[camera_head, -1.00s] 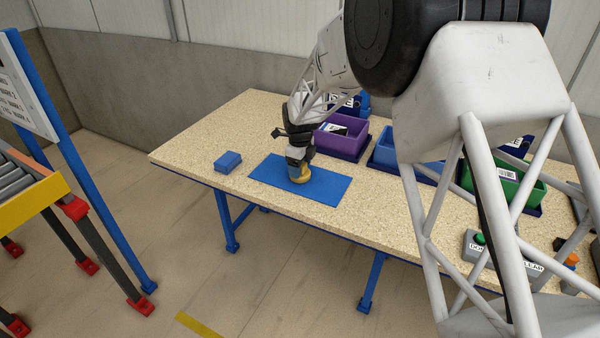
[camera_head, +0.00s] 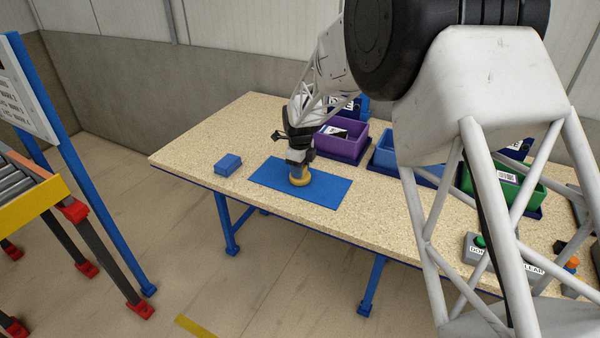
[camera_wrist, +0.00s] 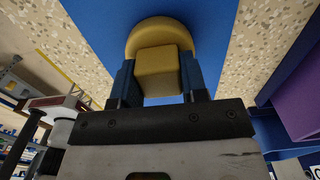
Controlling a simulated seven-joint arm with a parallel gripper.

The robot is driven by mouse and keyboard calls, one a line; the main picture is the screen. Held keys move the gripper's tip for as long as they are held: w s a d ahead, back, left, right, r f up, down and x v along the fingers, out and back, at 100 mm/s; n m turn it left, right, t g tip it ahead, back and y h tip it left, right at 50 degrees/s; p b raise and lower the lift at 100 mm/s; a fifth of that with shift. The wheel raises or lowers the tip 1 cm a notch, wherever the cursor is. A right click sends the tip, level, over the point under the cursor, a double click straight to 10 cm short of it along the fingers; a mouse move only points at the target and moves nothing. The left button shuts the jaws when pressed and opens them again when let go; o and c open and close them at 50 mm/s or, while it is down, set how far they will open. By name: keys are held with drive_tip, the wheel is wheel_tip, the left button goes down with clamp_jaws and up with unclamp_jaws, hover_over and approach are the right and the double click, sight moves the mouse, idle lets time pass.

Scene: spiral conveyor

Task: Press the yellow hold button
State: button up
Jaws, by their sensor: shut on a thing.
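My gripper (camera_head: 298,164) points down over the blue mat (camera_head: 329,190) on the table. In the wrist view its two blue fingers (camera_wrist: 158,80) are shut on the sides of a yellow piece (camera_wrist: 157,70), which has a square grip and a wider round base. The yellow piece also shows in the head view (camera_head: 300,178), at the middle of the mat; I cannot tell whether it touches the mat or hangs just above it. I cannot make out a yellow hold button; my arm covers part of the table's right side.
A blue block (camera_head: 228,165) lies left of the mat. Purple (camera_head: 343,148), blue (camera_head: 384,152) and green (camera_head: 536,198) bins stand along the back. A green button (camera_head: 480,241) and an orange button (camera_head: 572,262) are at the right, partly behind my arm.

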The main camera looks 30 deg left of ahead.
drive_tip(key=shift+r, duration=0.2)
drive_tip(key=shift+r, duration=0.6)
wheel_tip(320, 180, up, 2)
drive_tip(key=shift+r, duration=0.1)
drive_tip(key=s+d+r, duration=0.1)
drive_tip(key=s+d, duration=0.9)
drive_tip(key=s, duration=0.2)
drive_tip(key=shift+s+r, duration=0.15)
drive_tip(key=shift+s, duration=0.05)
idle(0.7)
